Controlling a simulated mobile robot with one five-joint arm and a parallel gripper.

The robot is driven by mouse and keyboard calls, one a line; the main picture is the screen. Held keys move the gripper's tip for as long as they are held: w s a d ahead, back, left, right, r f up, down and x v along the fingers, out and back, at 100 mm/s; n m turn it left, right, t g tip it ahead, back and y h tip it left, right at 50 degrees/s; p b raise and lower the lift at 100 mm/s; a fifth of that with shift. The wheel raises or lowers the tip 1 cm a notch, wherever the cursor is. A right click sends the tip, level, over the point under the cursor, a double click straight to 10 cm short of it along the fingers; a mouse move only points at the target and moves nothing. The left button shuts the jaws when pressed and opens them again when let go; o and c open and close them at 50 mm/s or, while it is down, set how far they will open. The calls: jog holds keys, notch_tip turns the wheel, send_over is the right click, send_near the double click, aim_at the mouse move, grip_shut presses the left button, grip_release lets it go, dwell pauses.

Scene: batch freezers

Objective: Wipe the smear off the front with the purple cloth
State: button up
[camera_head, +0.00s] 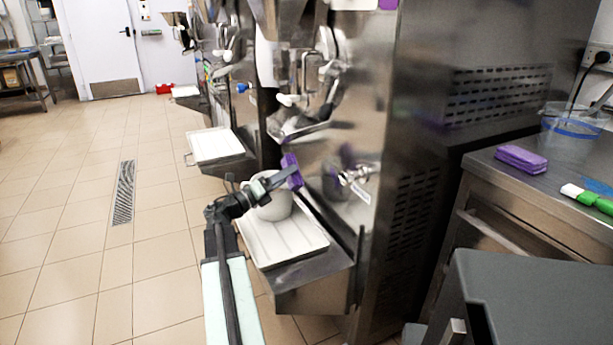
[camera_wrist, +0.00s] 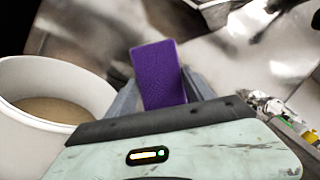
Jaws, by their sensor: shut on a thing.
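My gripper (camera_head: 284,176) is shut on a folded purple cloth (camera_head: 292,171), held upright at its tip. The cloth also shows between the fingers in the wrist view (camera_wrist: 158,72). It is close to the steel front (camera_head: 338,140) of the nearest freezer; I cannot tell whether it touches. The front also fills the background of the wrist view (camera_wrist: 220,65), with blurred reflections and brownish patches. I cannot tell a smear from the reflections there. The cloth and fingers hide part of the front.
A white tub (camera_head: 272,208) stands on the freezer's white tray (camera_head: 300,246), close beside my gripper. A metal tap (camera_head: 356,176) juts out on the right. A second purple cloth (camera_head: 521,159) and a clear jug (camera_head: 570,130) are on the side counter. Floor at left is clear.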

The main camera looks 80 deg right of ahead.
aim_at(299, 185)
jog(key=s+a, duration=0.2)
jog(key=s, duration=0.1)
jog(key=s+a, duration=0.1)
jog(key=s, duration=0.1)
jog(key=shift+s+a, duration=0.1)
jog(key=shift+s, duration=0.05)
jog(key=shift+s+d, duration=1.55)
jog(key=shift+s, duration=0.3)
jog(key=shift+s+d, duration=0.65)
jog(key=shift+s, duration=0.15)
